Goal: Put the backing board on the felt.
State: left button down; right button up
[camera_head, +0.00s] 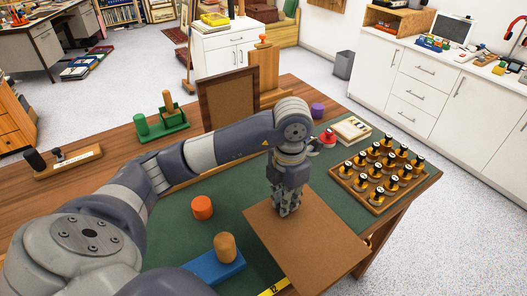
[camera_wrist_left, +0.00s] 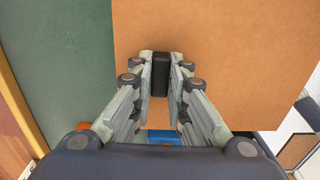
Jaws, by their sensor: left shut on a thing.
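The backing board (camera_head: 315,245) is a flat brown square at the front right of the table in the head view. It also fills much of the left wrist view (camera_wrist_left: 240,60). My left gripper (camera_head: 285,212) points down at the board's far left part. In the left wrist view its fingers (camera_wrist_left: 160,85) are shut on a black grip (camera_wrist_left: 160,70) on the board. The green felt (camera_head: 235,195) lies on the table; the board covers its front right part and reaches past the table's edge. I cannot tell whether the board touches the felt. My right gripper is not in view.
A wooden tray of several black-topped pieces (camera_head: 345,181) is at the right. A brown upright frame (camera_head: 228,98) stands behind my arm.

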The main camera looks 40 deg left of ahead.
pick_arm(q)
jog(key=w+a+p, duration=0.1)
jog(key=w+a, duration=0.2)
jog(key=w, duration=0.1)
jog(key=w+a+f+p, duration=0.1)
jog(key=w+a, duration=0.2)
jog(key=w+a+p, duration=0.1)
jog(key=w+a, duration=0.1)
jog(key=w, duration=0.2)
jog(key=shift+w+a+f, duration=0.15)
jog(key=shift+w+a, duration=0.15)
jog(key=shift+a, duration=0.1)
jog(key=shift+a+f, duration=0.1)
jog(key=shift+f, duration=0.2)
notch_tip(320, 180, down, 2)
jog(key=shift+f+p, duration=0.25)
jog(key=shift+p, duration=0.5)
jog(key=shift+f, duration=0.3)
jog(key=c, duration=1.6)
grip_release()
jog(key=shift+o, duration=0.2)
